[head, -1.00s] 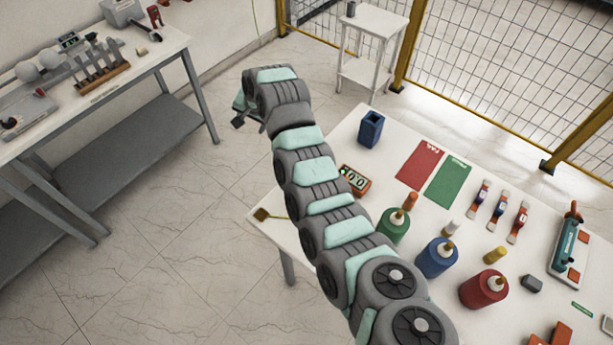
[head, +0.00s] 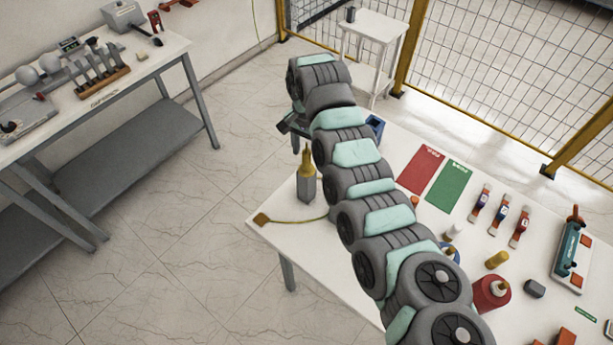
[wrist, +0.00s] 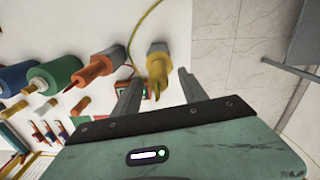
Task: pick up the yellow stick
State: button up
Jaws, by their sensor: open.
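In the head view a slim upright piece with a yellow pointed top and grey lower part (head: 306,175) stands near the table's left corner. A short yellow cylinder (head: 497,259) is farther right, beside the red bottle. I cannot tell for certain which is the yellow stick. In the wrist view a yellow pointed piece (wrist: 157,66) shows between my open fingers, with no clear contact. My gripper (wrist: 158,80) is open and empty; in the head view only a dark part of it (head: 292,126) shows, above the table's far left side.
An orange pointed piece (wrist: 98,69) and a green bottle (wrist: 55,72) stand left of the fingers. A thin yellow cable (head: 295,221) lies near the table's left corner. A blue holder (head: 375,128) is partly behind my arm. Red (head: 419,170) and green (head: 447,186) mats lie farther right.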

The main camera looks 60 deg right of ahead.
aim_at(307, 162)
jog(key=f, duration=0.2)
jog(key=f+p, duration=0.1)
jog(key=f, duration=0.1)
jog(key=shift+a+f, duration=0.2)
jog(key=shift+f, duration=0.2)
grip_shut()
